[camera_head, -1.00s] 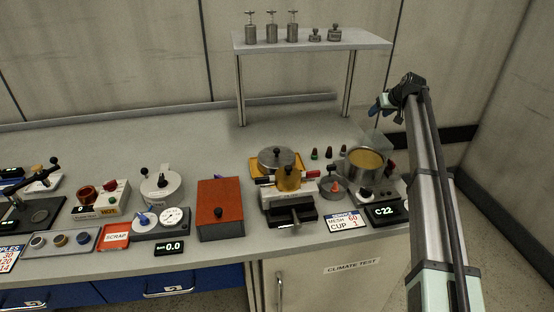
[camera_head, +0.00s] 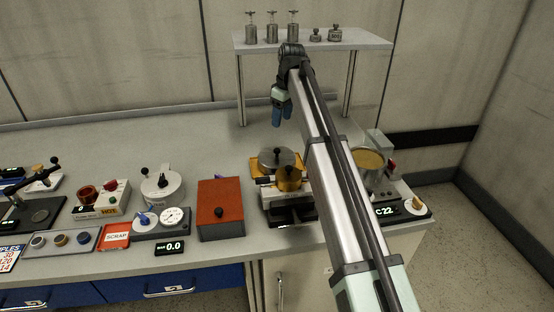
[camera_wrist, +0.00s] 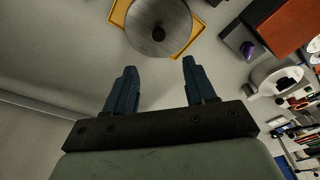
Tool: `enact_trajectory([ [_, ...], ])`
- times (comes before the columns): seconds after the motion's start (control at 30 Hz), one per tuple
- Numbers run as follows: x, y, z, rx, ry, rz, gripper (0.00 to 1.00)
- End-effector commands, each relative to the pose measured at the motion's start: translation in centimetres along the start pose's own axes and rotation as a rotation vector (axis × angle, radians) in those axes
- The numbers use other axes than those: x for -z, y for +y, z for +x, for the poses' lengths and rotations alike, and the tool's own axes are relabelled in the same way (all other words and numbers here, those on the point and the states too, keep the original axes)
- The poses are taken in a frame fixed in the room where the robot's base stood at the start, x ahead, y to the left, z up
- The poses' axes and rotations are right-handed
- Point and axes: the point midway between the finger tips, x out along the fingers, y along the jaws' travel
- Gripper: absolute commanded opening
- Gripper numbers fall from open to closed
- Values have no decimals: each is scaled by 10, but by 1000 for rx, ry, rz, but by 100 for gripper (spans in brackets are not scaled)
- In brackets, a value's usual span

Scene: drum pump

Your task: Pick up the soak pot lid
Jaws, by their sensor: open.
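The soak pot lid (camera_head: 270,158) appears to be the round grey metal disc with a small dark knob. It lies on a yellow-orange tray (camera_head: 256,170) behind an amber vessel. In the wrist view the lid (camera_wrist: 150,18) is at the top, partly cut off, with its knob showing and the tray (camera_wrist: 120,12) around it. My gripper (camera_head: 281,122) is above and behind the lid in the head view, apart from it. In the wrist view its blue fingers (camera_wrist: 158,68) are open and empty, pointing toward the lid. The pot (camera_head: 368,162) with amber contents stands uncovered to the right.
An amber vessel (camera_head: 289,180) stands close in front of the lid. A red-topped box (camera_head: 220,195) is to its left. A shelf (camera_head: 320,40) with metal weights stands behind on posts. My arm hides the bench between lid and pot.

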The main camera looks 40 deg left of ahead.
Motion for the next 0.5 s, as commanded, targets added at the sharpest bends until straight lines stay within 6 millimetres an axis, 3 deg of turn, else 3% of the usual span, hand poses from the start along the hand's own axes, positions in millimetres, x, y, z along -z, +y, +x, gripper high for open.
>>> enact_trajectory([
  [0.5, 0, 1, 74, -1, 1, 2, 55],
])
